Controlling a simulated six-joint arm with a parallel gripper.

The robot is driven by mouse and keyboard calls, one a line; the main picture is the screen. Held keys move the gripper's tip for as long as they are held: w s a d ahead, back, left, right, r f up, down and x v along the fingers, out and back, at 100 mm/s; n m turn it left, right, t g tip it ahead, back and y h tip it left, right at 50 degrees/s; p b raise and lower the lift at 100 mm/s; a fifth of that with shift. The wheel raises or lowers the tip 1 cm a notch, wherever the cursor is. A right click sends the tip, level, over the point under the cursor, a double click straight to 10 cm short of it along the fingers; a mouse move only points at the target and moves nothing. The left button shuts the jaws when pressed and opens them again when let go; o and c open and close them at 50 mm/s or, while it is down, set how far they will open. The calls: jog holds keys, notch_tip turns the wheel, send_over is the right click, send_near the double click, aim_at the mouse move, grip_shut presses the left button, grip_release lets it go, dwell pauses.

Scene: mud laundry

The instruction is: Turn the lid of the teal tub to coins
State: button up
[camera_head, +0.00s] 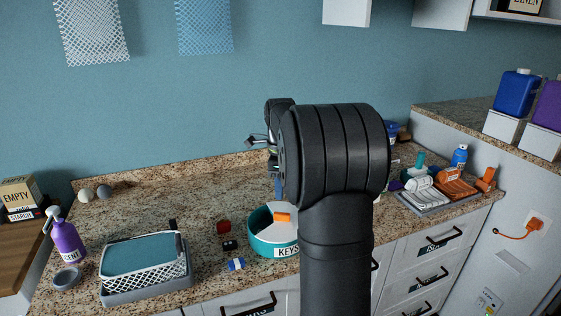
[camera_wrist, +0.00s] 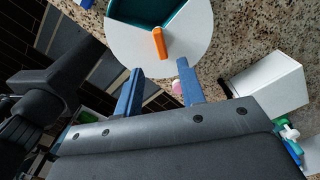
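The teal tub (camera_head: 262,243) stands on the counter with a KEYS label (camera_head: 286,251) on its front wall. Its round white lid has a wedge-shaped opening that shows the teal inside. An orange knob (camera_head: 283,217) stands up from the lid. My arm hides the tub's right side in the head view. In the wrist view, the white lid (camera_wrist: 190,42) and orange knob (camera_wrist: 159,42) are ahead of my gripper (camera_wrist: 160,70). Its two blue fingers are apart, with nothing held between them. The knob is beyond the fingertips and apart from them. No coins label is visible.
A white basket with a teal top (camera_head: 145,275) and a purple pump bottle (camera_head: 66,240) stand left. A tray of items (camera_head: 425,202) is right.

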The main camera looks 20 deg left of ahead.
notch_tip(320, 180, up, 8)
jog(key=r, duration=0.1)
send_over(281, 213)
jog(key=shift+a+f, duration=0.1)
jog(key=shift+f, duration=0.15)
jog(key=shift+f, duration=0.1)
notch_tip(281, 213, down, 17)
jog(key=shift+f, duration=0.15)
dwell(0.7)
jog(key=shift+f, duration=0.15)
jog(key=shift+n, duration=0.8)
jog(key=n, duration=0.3)
jog(key=shift+w, duration=0.15)
notch_tip(281, 213, up, 18)
jog(key=m, duration=0.4)
jog(key=shift+f+m, duration=0.15)
jog(key=shift+m, duration=0.25)
dwell(1.2)
